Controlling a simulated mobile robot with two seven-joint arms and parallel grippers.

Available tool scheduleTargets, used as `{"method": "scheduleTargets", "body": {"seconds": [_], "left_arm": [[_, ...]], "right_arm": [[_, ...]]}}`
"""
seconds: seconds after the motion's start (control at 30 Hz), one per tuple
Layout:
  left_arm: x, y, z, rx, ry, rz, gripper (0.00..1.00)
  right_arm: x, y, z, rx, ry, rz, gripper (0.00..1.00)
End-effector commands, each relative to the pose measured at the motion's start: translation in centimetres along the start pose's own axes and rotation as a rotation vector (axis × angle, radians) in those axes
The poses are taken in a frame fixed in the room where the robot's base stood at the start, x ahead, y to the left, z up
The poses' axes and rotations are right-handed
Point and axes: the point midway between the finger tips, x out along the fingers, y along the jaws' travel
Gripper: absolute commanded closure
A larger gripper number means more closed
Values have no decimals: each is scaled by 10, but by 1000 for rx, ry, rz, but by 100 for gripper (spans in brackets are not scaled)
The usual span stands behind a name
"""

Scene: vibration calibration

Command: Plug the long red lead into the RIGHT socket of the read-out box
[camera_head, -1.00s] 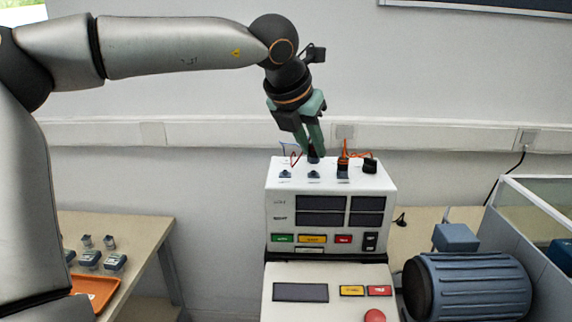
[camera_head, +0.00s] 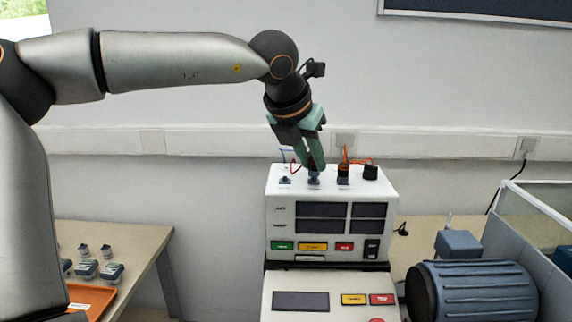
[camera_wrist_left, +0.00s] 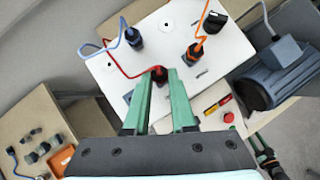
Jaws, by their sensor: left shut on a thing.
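The white read-out box (camera_head: 275,205) stands in the middle of the head view. My left gripper (camera_head: 316,166) points down over the second one, shut on the dark plug of the red lead (camera_wrist_left: 158,74). The plug's lower end is at or just above this socket; I cannot tell whether it is seated. The red lead (camera_wrist_left: 125,70) loops back from the plug toward a blue-wired plug (camera_wrist_left: 133,37).
An orange-lead plug (camera_head: 343,173) and a black knob (camera_head: 370,172) stand close to the right of my gripper. A blue motor (camera_head: 470,288) is at the right. A table at the left holds an orange tray (camera_head: 88,298) and small parts.

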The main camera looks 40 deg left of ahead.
Motion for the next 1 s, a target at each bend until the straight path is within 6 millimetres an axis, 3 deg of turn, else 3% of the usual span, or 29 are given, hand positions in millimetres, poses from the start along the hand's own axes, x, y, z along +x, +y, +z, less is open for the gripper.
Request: {"method": "scheduleTargets", "body": {"seconds": [0.67, 1.0], "left_arm": [[2, 0, -1, 0, -1, 1, 100], [2, 0, -1, 0, -1, 0, 100]], "right_arm": [[2, 0, 8, 2, -8, 0, 50], [3, 1, 2, 0, 3, 1, 50]]}}
